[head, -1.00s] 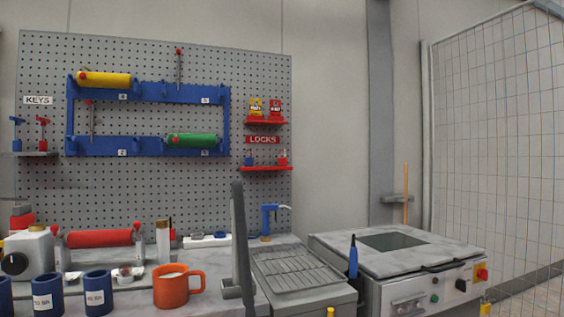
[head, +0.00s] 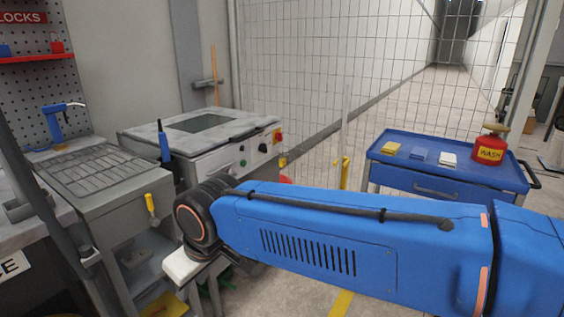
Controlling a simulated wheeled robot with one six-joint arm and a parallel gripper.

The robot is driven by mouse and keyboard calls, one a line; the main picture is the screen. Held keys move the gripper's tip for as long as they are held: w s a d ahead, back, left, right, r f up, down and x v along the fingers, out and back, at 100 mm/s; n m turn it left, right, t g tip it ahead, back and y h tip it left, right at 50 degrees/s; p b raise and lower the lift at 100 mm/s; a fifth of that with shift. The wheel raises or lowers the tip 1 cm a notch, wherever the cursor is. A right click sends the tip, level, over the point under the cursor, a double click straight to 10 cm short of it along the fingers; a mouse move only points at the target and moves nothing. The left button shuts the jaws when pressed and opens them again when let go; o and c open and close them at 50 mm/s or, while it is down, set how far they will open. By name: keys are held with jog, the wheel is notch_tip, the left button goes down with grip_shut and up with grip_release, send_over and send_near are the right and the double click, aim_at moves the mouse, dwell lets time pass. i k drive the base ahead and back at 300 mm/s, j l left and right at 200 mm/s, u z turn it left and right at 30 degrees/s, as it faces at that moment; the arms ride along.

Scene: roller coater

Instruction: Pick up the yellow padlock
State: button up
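A small yellow item (head: 282,162) sits on the right end of the machine's front, below a red and yellow switch. It may be a yellow padlock, but it is too small to tell. The upper lock shelf, where a yellow padlock stood beside a red one in the earlier view, is now out of the picture. My blue arm lies across the foreground, and my gripper is not in view.
The grey machine (head: 222,163) stands behind my arm, with a drain rack (head: 95,168) to its left. A blue cart (head: 440,180) with a red WASH can (head: 489,150) stands at right. A mesh fence (head: 330,75) runs behind. Floor shows between machine and cart.

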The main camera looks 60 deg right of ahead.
aim_at(282, 161)
jog(key=z, duration=1.6)
